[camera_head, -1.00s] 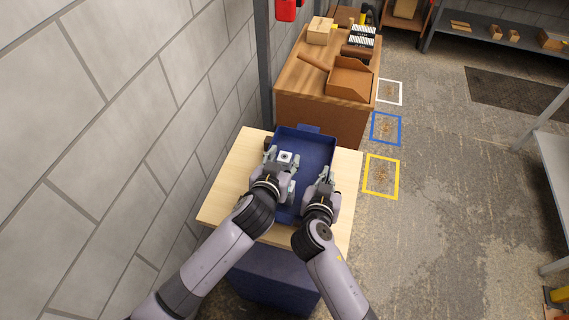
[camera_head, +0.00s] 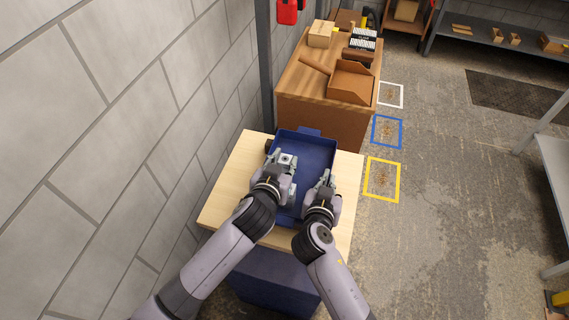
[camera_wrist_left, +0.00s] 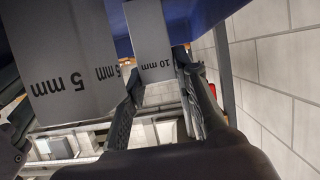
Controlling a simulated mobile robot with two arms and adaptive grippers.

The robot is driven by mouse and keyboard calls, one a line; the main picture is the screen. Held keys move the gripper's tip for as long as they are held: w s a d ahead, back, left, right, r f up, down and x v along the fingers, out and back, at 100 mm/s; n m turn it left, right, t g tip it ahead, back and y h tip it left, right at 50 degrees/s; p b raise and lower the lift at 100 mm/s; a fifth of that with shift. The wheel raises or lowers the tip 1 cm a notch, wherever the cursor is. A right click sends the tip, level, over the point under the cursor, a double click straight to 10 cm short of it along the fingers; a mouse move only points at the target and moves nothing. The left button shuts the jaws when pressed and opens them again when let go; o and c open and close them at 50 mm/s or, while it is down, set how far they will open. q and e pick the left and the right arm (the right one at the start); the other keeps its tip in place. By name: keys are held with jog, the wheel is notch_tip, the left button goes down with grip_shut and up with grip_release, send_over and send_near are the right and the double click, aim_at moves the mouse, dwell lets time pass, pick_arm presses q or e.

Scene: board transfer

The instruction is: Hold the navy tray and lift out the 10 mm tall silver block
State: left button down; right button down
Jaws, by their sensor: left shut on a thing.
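The navy tray (camera_head: 315,150) lies on the light wooden table. My left gripper (camera_head: 286,161) is over the tray's left part, shut on the silver block (camera_head: 287,158), whose top is pale with a dark mark. In the left wrist view this block (camera_wrist_left: 148,40) reads "10 mm" and sits between the fingertips. A wider grey block marked "5 mm" (camera_wrist_left: 58,50) and a partly hidden marked block (camera_wrist_left: 104,72) are beside it. My right gripper (camera_head: 326,179) is at the tray's right wall; whether it grips the wall is unclear. I cannot tell whether the silver block touches the tray floor.
The wooden table (camera_head: 233,185) has bare room left of the tray. A brown workbench (camera_head: 322,104) with boxes stands just behind. A block wall (camera_head: 130,120) runs close on the left. The floor to the right has yellow (camera_head: 382,198), blue and white marked squares.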

pick_arm(q)
notch_tip(320, 180, up, 10)
jog(key=shift+f, duration=0.1)
pick_arm(e)
jog(key=c, duration=1.7)
grip_release()
jog(key=shift+s, duration=0.15)
jog(key=v, duration=1.1)
jog(key=shift+s+a+r, duration=0.15)
jog(key=shift+s, duration=0.15)
